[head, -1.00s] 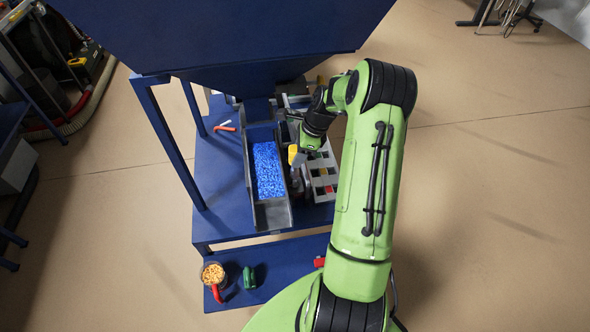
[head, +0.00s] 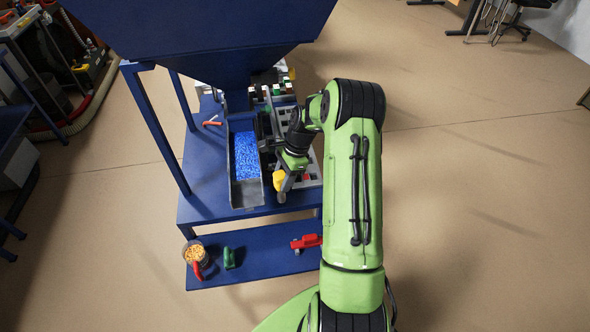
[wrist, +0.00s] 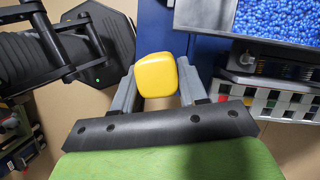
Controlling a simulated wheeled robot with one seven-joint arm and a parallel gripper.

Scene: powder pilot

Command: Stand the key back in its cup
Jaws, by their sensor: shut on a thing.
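The key's yellow head (wrist: 157,75) sits between the two grey fingers of my gripper (wrist: 156,88) in the wrist view. My gripper (head: 279,186) is shut on it. In the head view the yellow key (head: 279,180) shows at the gripper's end, just right of the near end of the blue-pellet trough. The key's lower part is hidden in the wrist view. I cannot make out the cup for certain in either view.
A trough of blue pellets (head: 246,155) lies left of my gripper, under the dark blue hopper (head: 205,35). A grey rack (head: 309,170) stands to the right. The lower shelf (head: 262,262) holds a pellet-filled jug (head: 195,252), a green item (head: 229,258) and a red item (head: 306,242).

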